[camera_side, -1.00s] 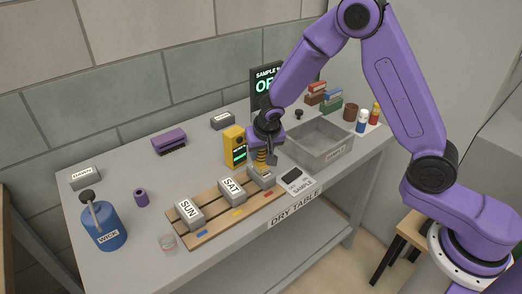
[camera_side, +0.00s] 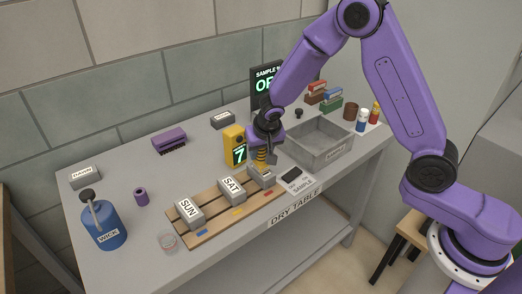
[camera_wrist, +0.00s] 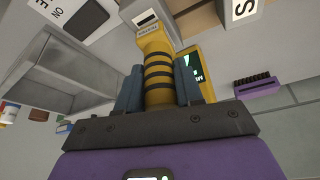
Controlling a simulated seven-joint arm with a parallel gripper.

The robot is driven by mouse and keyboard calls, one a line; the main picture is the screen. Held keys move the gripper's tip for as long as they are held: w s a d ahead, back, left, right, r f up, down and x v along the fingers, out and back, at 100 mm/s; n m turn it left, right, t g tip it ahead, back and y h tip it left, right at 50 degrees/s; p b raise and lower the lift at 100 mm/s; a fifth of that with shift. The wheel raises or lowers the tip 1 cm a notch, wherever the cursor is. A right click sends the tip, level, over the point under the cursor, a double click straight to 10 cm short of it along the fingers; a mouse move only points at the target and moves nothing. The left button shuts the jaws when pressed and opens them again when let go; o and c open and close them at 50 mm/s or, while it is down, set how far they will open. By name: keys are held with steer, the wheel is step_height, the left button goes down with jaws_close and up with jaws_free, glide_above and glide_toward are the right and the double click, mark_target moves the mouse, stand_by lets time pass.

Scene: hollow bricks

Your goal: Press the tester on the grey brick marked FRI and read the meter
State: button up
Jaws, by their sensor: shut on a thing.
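My gripper (camera_side: 263,146) is shut on the yellow tester with black bands (camera_wrist: 157,72). The tester (camera_side: 261,160) points down, and its tip appears to meet the top of a grey brick (camera_side: 260,180) at the right end of the wooden rack. That brick's marking is hidden in the side view, and I cannot read FRI on it. In the wrist view the brick (camera_wrist: 143,16) shows beyond the tester's tip. The yellow meter (camera_side: 231,134) stands just behind the rack, its screen showing a green 7. It is partly hidden in the wrist view.
Grey bricks marked SUN (camera_side: 189,216) and SAT (camera_side: 232,192) stand on the wooden rack (camera_side: 215,225). A grey tray (camera_side: 335,156) is right of my gripper. A switch plate (camera_side: 298,182) lies in front. A blue WICK bottle (camera_side: 105,230) stands at the left.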

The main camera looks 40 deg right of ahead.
stand_by(0.3)
steer(key=shift+r, duration=3.5)
